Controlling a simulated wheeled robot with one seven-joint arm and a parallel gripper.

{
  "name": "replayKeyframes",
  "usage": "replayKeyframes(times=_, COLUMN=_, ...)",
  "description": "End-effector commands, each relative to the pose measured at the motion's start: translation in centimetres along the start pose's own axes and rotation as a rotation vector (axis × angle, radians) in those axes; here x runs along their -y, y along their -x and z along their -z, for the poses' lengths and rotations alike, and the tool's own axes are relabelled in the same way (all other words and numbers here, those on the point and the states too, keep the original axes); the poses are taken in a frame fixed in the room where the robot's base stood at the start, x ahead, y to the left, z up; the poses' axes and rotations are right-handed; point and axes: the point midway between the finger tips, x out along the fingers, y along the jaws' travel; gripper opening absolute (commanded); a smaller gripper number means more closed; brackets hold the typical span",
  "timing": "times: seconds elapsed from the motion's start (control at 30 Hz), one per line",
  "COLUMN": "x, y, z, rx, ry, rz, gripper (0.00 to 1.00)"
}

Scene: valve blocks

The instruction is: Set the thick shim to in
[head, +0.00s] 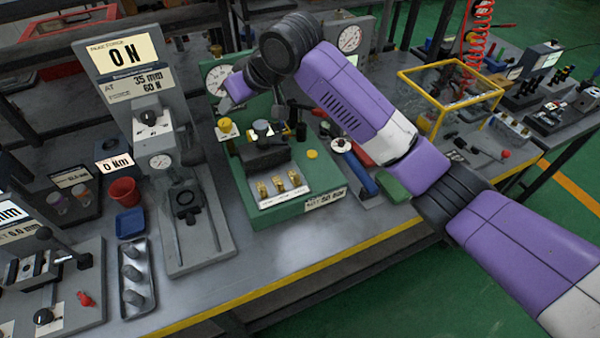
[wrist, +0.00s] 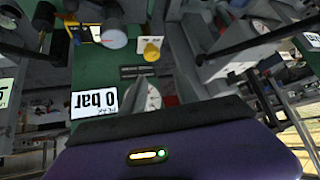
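I cannot pick out the thick shim for certain in either view. A green valve station (head: 240,165) stands mid-bench in the head view. It carries a dark block (head: 265,155), a yellow knob (head: 225,127), a yellow disc (head: 312,154) and a pale plate with several brass fittings (head: 283,184). My gripper (head: 232,92) is at the arm's end, above the station's back, beside a round gauge (head: 217,77).
A force tester (head: 150,115) with a "0 N" display stands left of the station. A red cup (head: 124,191), a blue bin (head: 130,223) and a metal tray (head: 138,300) are near it. A yellow frame (head: 450,102) stands to the right. The bench front has a yellow edge.

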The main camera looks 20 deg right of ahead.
Motion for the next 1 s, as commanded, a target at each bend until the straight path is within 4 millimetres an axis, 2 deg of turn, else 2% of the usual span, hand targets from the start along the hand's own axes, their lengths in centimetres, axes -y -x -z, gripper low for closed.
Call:
replayKeyframes(times=0.03, x=-1.5, y=0.7, z=-0.6, rx=0.087, ry=0.004, rz=-0.035, gripper=0.37)
replayKeyframes(times=0.1, x=-3.1, y=1.5, z=-2.4, rx=0.221, ry=-0.006, rz=-0.071, gripper=0.37)
replayKeyframes(times=0.2, x=-4.3, y=2.4, z=-5.7, rx=0.401, ry=-0.030, rz=-0.103, gripper=0.37)
replayKeyframes(times=0.3, x=-4.6, y=3.1, z=-9.5, rx=0.559, ry=-0.066, rz=-0.107, gripper=0.37)
replayKeyframes(times=0.4, x=-4.7, y=4.2, z=-11.7, rx=0.664, ry=-0.093, rz=-0.109, gripper=0.37)
replayKeyframes(times=0.57, x=-4.8, y=5.3, z=-13.2, rx=0.737, ry=-0.105, rz=-0.121, gripper=0.37)
replayKeyframes(times=0.77, x=-4.9, y=4.0, z=-14.6, rx=0.741, ry=-0.110, rz=-0.124, gripper=0.37)
replayKeyframes(times=1.0, x=-5.3, y=0.6, z=-17.7, rx=0.740, ry=-0.111, rz=-0.125, gripper=0.37)
